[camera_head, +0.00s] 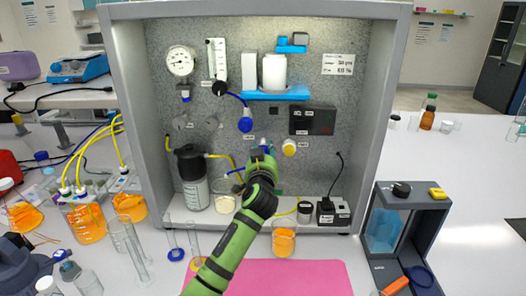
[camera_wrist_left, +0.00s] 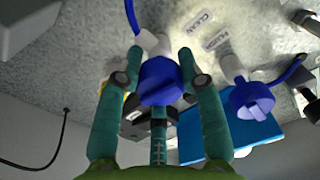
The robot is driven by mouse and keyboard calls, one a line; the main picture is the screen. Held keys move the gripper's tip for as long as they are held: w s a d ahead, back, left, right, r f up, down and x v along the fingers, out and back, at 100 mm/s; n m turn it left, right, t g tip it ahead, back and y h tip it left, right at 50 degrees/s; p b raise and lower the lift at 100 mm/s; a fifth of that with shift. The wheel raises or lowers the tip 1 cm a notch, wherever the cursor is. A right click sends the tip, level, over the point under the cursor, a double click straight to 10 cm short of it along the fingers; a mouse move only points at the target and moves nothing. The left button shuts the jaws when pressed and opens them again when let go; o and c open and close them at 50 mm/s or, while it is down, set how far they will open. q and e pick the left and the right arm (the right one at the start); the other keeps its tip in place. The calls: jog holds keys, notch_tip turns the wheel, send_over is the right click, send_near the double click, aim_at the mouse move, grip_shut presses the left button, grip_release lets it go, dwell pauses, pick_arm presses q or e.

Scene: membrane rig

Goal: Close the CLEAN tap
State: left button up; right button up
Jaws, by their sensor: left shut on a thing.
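My left gripper (camera_head: 262,151) reaches the rig's back panel from below in the head view. In the left wrist view my left gripper (camera_wrist_left: 158,85) is shut on a blue tap (camera_wrist_left: 158,72), with green fingers on both sides of its handle. In the head view the held tap is mostly hidden by my gripper. My right gripper is not in view.
A second blue tap (camera_wrist_left: 252,98) is close to the right finger; it also shows in the head view (camera_head: 245,124). A yellow tap (camera_head: 289,147) is right of my gripper. A blue shelf (camera_head: 276,95) is above. Glassware and a pink mat (camera_head: 300,278) are below.

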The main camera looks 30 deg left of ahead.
pick_arm(q)
jog(key=m+p, duration=0.1)
jog(key=m, duration=0.1)
jog(key=r+m, duration=0.1)
jog(key=m, duration=0.1)
jog(key=shift+p, duration=0.35)
jog(key=m+p, duration=0.1)
jog(key=m, duration=0.3)
jog(key=shift+p, duration=0.3)
jog(key=m+p, duration=0.2)
jog(key=m, duration=0.2)
jog(key=shift+m, duration=0.3)
jog(key=shift+w+f+m+p, duration=0.1)
jog(key=shift+m+p, duration=0.6)
jog(key=shift+m, duration=1.2)
jog(key=shift+f, duration=0.1)
jog(key=o, duration=1)
jog(key=shift+o, duration=0.8)
jog(key=shift+d, duration=0.1)
jog(key=shift+w+d+f, duration=0.1)
jog(key=shift+f, duration=0.1)
